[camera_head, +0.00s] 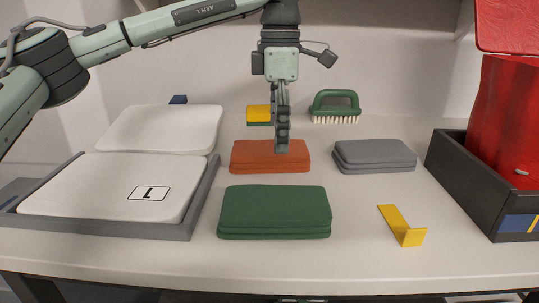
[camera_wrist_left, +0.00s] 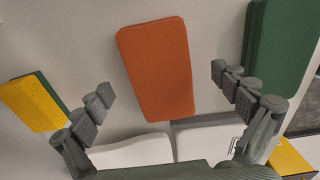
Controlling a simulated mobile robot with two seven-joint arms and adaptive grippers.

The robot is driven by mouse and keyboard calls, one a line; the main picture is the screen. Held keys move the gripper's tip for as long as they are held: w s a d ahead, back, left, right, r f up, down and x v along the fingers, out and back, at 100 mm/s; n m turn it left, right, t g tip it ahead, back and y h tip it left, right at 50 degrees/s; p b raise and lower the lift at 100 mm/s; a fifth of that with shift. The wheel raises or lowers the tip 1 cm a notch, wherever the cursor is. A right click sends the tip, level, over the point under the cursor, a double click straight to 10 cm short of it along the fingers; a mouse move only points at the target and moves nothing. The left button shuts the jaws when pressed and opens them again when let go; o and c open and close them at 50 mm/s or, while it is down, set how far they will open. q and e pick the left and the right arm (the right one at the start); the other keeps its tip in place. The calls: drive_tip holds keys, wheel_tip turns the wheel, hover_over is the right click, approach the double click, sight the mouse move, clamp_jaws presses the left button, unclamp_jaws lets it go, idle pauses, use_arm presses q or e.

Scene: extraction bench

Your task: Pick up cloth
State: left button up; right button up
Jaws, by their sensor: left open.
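A folded orange cloth (camera_head: 255,157) lies on the bench. A folded green cloth (camera_head: 274,210) lies in front of it, and a folded grey cloth (camera_head: 374,156) lies to its right. My left gripper (camera_head: 282,148) points down at the right part of the orange cloth and hides some of it. In the left wrist view the fingers (camera_wrist_left: 163,82) are spread apart with the orange cloth (camera_wrist_left: 158,68) between and beyond them. Nothing is held. I cannot tell whether the fingertips touch the cloth. My right gripper is not in view.
A yellow-green sponge (camera_head: 258,114) and a green brush (camera_head: 336,105) stand behind. A grey tray (camera_head: 205,195) with a white pad marked L is at left, another white pad (camera_head: 165,128) behind. A yellow bracket (camera_head: 402,226) and dark bin (camera_head: 460,185) holding a red bag are right.

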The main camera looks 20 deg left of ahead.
use_arm(q)
drive_tip(key=shift+f, duration=1.5)
drive_tip(key=shift+c, duration=0.6)
drive_tip(key=c, duration=1.1)
drive_tip(key=shift+c, duration=0.2)
